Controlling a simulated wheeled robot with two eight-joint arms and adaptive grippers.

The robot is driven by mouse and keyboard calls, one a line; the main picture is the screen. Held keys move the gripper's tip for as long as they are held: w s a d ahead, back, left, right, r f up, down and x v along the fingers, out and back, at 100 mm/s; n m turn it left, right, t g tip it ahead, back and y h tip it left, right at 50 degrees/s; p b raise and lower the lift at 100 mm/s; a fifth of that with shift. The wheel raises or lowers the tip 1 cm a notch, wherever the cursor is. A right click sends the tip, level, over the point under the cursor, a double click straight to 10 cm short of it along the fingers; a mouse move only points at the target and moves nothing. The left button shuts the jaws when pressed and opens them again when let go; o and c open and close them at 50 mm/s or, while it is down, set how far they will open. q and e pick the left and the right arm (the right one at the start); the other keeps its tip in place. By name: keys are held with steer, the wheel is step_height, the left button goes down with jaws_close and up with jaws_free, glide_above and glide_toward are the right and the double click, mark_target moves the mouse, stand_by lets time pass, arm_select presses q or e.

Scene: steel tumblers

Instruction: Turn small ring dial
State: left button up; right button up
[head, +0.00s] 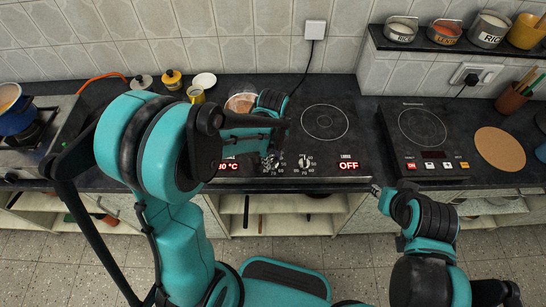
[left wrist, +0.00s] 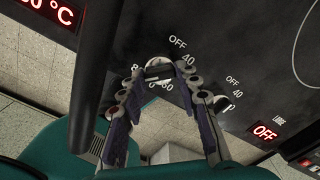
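The black two-ring cooktop (head: 345,150) stands on the counter, with dials along its front. My left gripper (head: 270,160) is at its front panel. In the left wrist view the left gripper's fingertips (left wrist: 161,80) are apart, on either side of the left dial (left wrist: 158,68); contact is unclear. Scale marks OFF, 40, 60 and 80 surround it. The right dial (head: 305,161) is free, and it also shows in the left wrist view (left wrist: 222,102). The left display (head: 229,167) is lit and partly hidden; the right display (head: 348,165) reads OFF. My right gripper (head: 377,190) is low in front of the counter, its fingers unclear.
A second single-ring hob (head: 423,135) stands to the right, beside a round tan mat (head: 500,148). A gas stove with a blue pot (head: 15,112) is at the far left. Cups and lids stand at the back left. A shelf holds labelled tins (head: 446,32).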

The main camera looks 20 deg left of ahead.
arm_select(q)
steer(key=shift+c, duration=1.2)
